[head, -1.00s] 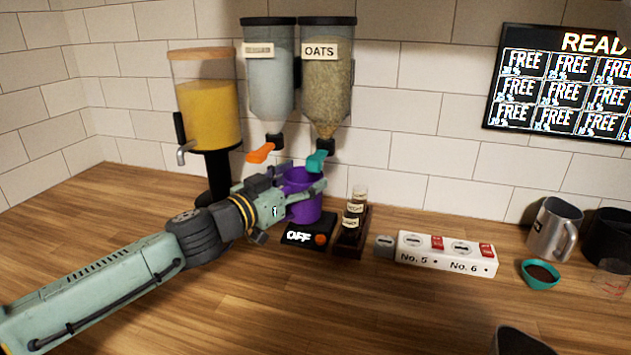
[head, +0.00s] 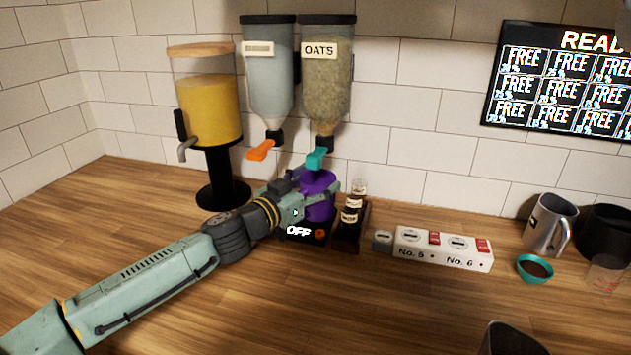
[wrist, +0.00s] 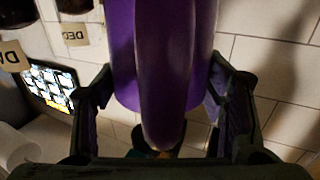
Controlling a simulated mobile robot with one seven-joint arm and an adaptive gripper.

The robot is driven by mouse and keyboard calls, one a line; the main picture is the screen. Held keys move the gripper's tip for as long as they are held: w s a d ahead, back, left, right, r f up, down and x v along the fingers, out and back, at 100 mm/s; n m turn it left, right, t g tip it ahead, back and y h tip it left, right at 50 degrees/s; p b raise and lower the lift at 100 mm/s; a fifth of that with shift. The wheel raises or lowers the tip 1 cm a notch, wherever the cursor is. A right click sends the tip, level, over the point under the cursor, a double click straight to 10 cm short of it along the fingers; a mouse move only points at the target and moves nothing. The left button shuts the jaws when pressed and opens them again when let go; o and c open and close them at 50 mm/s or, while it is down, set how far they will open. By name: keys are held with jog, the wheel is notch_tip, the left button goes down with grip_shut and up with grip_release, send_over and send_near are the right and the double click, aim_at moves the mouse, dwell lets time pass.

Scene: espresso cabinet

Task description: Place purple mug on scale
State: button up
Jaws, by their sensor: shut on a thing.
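The purple mug (head: 318,183) is held by my gripper (head: 312,200) in the head view, at the black scale (head: 298,236) and under the oats dispenser. The scale's display reads OFF and an orange-red button sits at its right. The mug's lower part overlaps the scale's back in the picture; I cannot tell whether it touches the scale. In the wrist view, the mug (wrist: 204,45) fills the upper middle with its handle toward the camera, and the fingers (wrist: 163,110) stand on either side. The gripper's jaws hide part of the mug in the head view.
The oats dispenser (head: 326,85) with a teal spout hangs close above the mug. A small rack of bottles (head: 351,222) stands close right of the scale. A white switch box (head: 440,249) is farther right. The juice dispenser (head: 210,110) stands behind left.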

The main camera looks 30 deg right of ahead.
jog(key=o, duration=1.4)
jog(key=shift+f, duration=0.2)
jog(key=o, duration=0.5)
jog(key=shift+r, duration=0.1)
jog(key=shift+r, duration=0.2)
jog(key=b+v, duration=0.3)
jog(key=v, duration=0.9)
jog(key=shift+b, duration=0.35)
